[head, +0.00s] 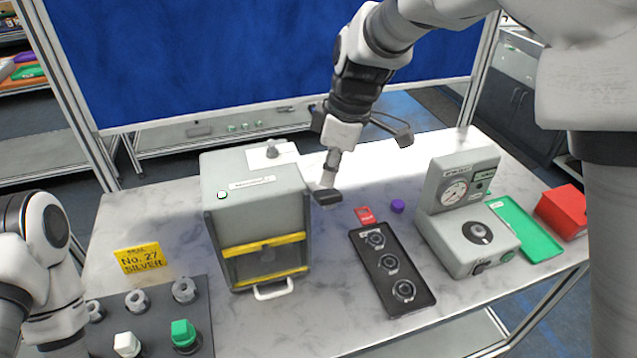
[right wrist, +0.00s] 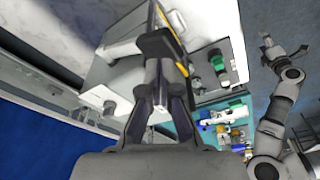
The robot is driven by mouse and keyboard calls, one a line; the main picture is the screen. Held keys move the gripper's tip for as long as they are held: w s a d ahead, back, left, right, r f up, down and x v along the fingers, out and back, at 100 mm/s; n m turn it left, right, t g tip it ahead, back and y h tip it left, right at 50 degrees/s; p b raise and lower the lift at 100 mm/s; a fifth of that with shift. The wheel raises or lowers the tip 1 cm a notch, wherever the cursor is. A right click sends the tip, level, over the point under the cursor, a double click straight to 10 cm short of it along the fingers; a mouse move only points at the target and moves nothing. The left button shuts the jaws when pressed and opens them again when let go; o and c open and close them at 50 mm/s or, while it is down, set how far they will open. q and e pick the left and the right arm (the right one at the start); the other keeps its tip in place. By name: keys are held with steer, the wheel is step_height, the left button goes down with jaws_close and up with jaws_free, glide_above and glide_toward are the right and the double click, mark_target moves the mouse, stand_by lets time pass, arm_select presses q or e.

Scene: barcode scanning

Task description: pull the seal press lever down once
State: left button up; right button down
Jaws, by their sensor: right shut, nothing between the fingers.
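The seal press appears to be the grey box (head: 255,195) with yellow bars across its front, left of centre on the table. A dark block (head: 327,197), which looks like the lever's grip, is at its right side; a dark block also shows at the fingertips in the right wrist view (right wrist: 158,45). My right gripper (head: 331,180) is shut and empty, pointing down at this block. Whether they touch is unclear. My left gripper (right wrist: 272,42) shows small in the right wrist view; its jaws are too small to judge.
A black tray (head: 365,262) with several round parts, a purple piece (head: 397,206) and a grey gauge device (head: 460,205) are to the right. A green tray (head: 530,235) and red box (head: 565,208) lie beyond. A yellow sign (head: 139,258) and stamp rack (head: 150,300) are left.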

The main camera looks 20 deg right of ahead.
steer(key=shift+w, duration=0.1)
step_height(320, 180, up, 4)
steer(key=p, duration=0.3)
steer(key=shift+p, duration=0.3)
steer(key=shift+f, duration=0.1)
